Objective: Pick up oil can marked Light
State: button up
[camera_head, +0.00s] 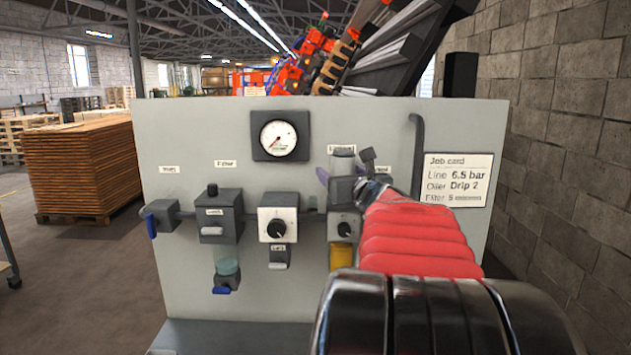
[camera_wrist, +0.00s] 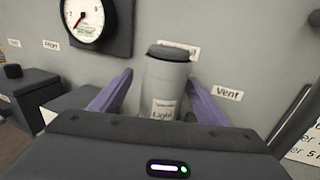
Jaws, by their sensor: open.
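The oil can (camera_wrist: 165,82) is a grey cylinder with a dark cap and a white label reading "Light" in the wrist view. It stands upright, and its lower end is hidden behind my gripper's body. My gripper (camera_wrist: 156,88) is open, with one purple finger on each side of the can. A gap shows at the left finger; whether the right finger touches cannot be told. In the head view a grey cylinder (camera_head: 343,162), apparently the can, shows above the lubricator block beside a purple finger. My arm hides part of that area.
A grey panel (camera_head: 200,130) carries a pressure gauge (camera_head: 279,136), a filter unit (camera_head: 218,216), a regulator knob (camera_head: 278,229) and a yellow bowl (camera_head: 342,257). A bent pipe (camera_head: 417,150) and a job card (camera_head: 457,180) are at right. Open floor lies left.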

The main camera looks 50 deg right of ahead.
jog(key=shift+s+d, duration=0.1)
jog(key=shift+s, duration=0.1)
jog(key=c, duration=1.4)
jog(key=shift+r, duration=0.1)
jog(key=shift+c, duration=0.2)
jog(key=shift+r, duration=5)
